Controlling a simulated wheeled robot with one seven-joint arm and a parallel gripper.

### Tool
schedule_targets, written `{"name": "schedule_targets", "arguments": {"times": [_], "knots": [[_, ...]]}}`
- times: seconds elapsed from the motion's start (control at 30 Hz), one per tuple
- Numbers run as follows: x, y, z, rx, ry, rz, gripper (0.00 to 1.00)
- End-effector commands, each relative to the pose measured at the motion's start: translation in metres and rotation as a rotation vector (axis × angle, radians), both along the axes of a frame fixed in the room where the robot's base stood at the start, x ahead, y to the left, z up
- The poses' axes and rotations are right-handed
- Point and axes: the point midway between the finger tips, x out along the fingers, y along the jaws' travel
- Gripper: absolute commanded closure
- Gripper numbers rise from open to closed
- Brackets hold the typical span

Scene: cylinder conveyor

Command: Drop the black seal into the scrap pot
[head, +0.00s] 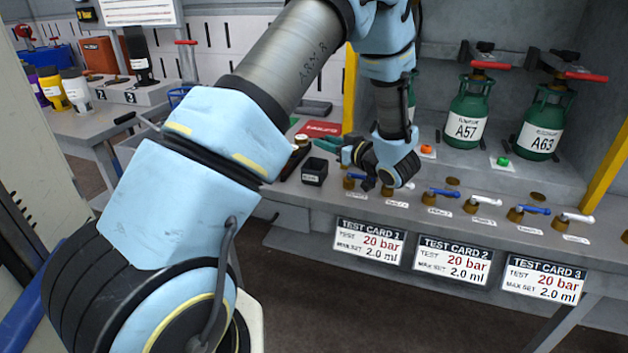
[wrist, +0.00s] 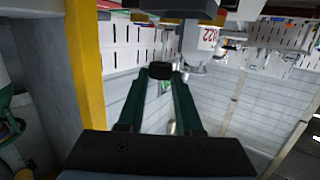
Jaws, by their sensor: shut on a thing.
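My gripper (head: 326,143) has dark green fingers that point left above the bench in the head view. In the wrist view the fingers are closed on a small black seal (wrist: 160,70) at their tips. I cannot make out the seal clearly in the head view. A small square black pot (head: 314,174), which looks like the scrap pot, stands on the bench just below and left of the gripper, apart from it. The pot does not show clearly in the wrist view.
Valves with blue and white levers (head: 440,194) line the bench front to the right. Green cylinders (head: 467,118) stand behind them. A dark item with a brass top (head: 297,155) and a red booklet (head: 319,128) lie near the pot. A yellow post (wrist: 86,60) is close by.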

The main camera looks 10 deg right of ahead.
Motion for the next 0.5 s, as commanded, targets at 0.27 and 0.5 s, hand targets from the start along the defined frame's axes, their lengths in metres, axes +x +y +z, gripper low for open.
{"name": "schedule_targets", "arguments": {"times": [0.27,0.5], "knots": [[0.0001,-0.0002,-0.0051,-0.001,0.0,0.0,1.0],[0.0002,-0.0002,-0.0051,-0.001,-0.001,-0.001,0.47]]}}
